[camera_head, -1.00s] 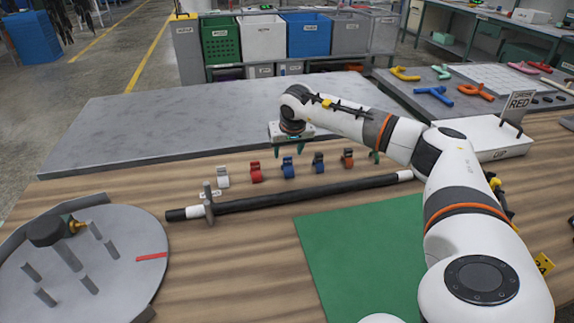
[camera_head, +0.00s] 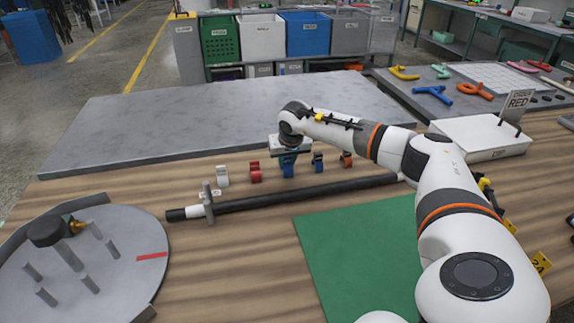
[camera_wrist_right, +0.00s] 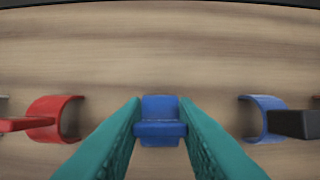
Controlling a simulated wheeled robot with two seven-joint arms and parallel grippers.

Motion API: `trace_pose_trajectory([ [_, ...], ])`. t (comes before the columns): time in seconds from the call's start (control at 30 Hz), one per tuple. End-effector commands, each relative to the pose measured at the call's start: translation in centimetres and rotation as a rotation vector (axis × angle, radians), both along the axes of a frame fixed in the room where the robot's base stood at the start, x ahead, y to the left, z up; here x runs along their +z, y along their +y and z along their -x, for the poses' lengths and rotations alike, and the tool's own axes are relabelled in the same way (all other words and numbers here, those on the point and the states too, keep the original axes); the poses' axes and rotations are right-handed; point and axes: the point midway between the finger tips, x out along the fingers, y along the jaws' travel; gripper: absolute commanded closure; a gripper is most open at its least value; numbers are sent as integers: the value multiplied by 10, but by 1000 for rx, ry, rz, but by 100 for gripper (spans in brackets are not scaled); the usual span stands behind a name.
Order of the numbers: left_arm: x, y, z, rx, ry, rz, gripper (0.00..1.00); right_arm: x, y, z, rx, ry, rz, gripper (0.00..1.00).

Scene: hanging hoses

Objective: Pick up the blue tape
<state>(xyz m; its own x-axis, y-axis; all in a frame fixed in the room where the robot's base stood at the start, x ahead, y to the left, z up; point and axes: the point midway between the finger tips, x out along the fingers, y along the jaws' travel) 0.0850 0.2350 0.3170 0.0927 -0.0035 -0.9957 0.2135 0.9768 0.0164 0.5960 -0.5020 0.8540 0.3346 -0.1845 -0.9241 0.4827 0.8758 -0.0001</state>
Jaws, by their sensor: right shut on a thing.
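The blue tape (camera_head: 288,170) is a small blue piece in the row of coloured pieces on the wooden table. My right gripper (camera_head: 288,160) is directly over it, pointing down, with its fingers on either side. In the right wrist view the blue tape (camera_wrist_right: 160,121) sits between the two teal fingers (camera_wrist_right: 160,106), which are shut on it. It appears still at table level, in line with its neighbours. The gripper hides part of it in the head view. My left gripper is not in view.
Close neighbours are a red piece (camera_head: 255,172) on the left and a blue piece with a black part (camera_head: 318,162) on the right. White (camera_head: 222,176) and orange (camera_head: 346,159) pieces stand farther out. A black rod (camera_head: 300,194) lies in front; a grey slab (camera_head: 180,125) lies behind.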

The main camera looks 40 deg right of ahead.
Motion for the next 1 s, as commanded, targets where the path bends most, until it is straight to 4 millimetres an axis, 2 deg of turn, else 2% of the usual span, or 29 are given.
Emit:
trace_pose_trajectory([
  [0.3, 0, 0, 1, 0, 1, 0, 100, 6, 0, 0, -1, -2, 0, 95],
  [0.37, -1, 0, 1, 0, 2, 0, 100, 13, 0, -1, 0, -4, -1, 95],
  [0.73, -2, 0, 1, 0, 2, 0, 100, 84, 0, -1, 1, -4, 0, 95],
  [0.87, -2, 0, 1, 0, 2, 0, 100, 97, 0, -1, 0, -2, 0, 95],
  [1.0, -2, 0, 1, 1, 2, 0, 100, 101, 0, 0, 0, -1, 0, 95],
])
